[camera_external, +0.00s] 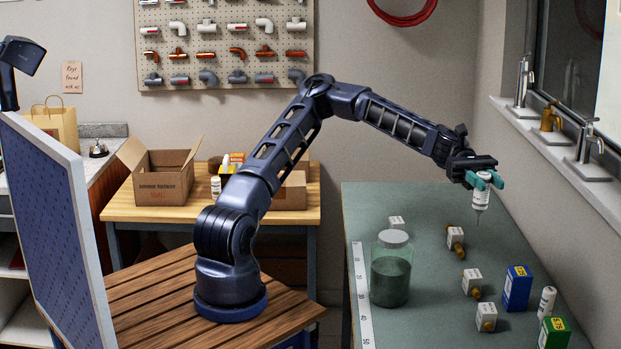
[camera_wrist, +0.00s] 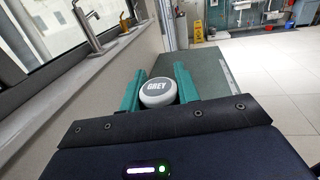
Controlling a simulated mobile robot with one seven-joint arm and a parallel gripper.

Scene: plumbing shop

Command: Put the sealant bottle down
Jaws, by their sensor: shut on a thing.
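A gap shows between the bottle's lower tip and the tabletop.
A glass jar (camera_external: 390,268) stands near the table's left edge. Several small white boxes with brass fittings, a blue box (camera_external: 517,288), a green box (camera_external: 554,333) and another white bottle (camera_external: 546,303) stand toward the front. Faucets (camera_external: 587,142) line the sill at right.

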